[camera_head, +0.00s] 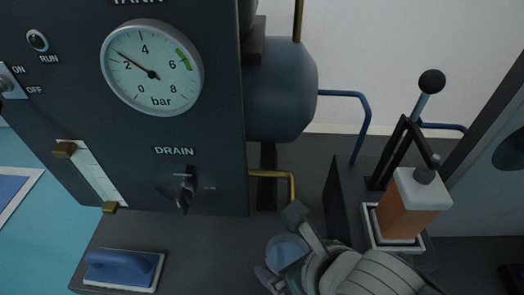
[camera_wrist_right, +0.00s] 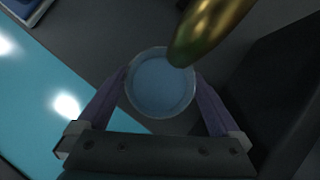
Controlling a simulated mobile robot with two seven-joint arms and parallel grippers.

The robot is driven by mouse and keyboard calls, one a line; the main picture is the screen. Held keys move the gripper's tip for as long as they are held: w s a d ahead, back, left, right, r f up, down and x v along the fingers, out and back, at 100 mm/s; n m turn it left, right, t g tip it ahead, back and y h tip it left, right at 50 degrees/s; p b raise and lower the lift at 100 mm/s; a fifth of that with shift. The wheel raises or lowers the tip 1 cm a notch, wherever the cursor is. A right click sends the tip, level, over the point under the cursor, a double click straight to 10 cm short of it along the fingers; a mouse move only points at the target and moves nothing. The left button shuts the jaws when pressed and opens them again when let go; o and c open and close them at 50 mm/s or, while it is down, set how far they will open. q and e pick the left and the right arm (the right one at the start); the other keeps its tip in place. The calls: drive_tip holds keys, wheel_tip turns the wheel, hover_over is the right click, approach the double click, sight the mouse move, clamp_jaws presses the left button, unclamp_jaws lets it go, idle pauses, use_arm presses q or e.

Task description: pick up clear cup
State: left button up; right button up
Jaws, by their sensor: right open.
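The clear cup (camera_head: 287,250) stands on the dark grey surface at the lower middle of the head view, looking bluish and see-through. In the right wrist view the cup (camera_wrist_right: 160,84) shows from above as a round rim between my two purple fingers. My right gripper (camera_head: 279,272) is open, with a finger on each side of the cup; whether they touch it I cannot tell. The right hand and wrist hide part of the cup in the head view. My left gripper is not in view.
A brass pipe (camera_head: 291,186) comes down just behind the cup and looms close in the wrist view (camera_wrist_right: 207,30). A dark upright plate (camera_head: 340,205) stands to the right. An orange bottle (camera_head: 409,207) sits in a white holder. A blue-handled block (camera_head: 122,268) lies at left.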

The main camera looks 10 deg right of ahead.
drive_tip(key=shift+w+a+f, duration=0.1)
drive_tip(key=c, duration=1.2)
